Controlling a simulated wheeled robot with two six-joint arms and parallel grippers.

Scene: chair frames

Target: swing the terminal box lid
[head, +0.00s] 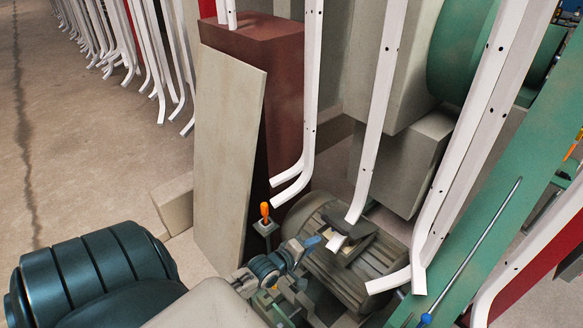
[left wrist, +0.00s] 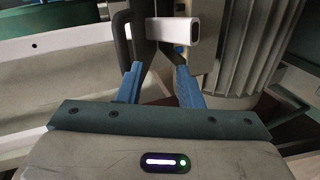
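The grey ribbed motor (head: 325,276) lies at the lower middle of the head view. On its top is a small terminal box (head: 346,250) with a dark lid (head: 375,252), partly hidden by white tubes. My left gripper (head: 312,242) is beside the box, its blue fingertips close to the box's left side. In the left wrist view the two blue fingers (left wrist: 158,70) stand apart. A dark plate edge lies between and beyond them; I cannot tell whether a finger touches it. The motor's ribs (left wrist: 262,45) show at right. My right gripper is not in view.
A beige board (head: 228,150) leans on a dark red block (head: 262,45) at left. A green beam (head: 500,190) runs along the right.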

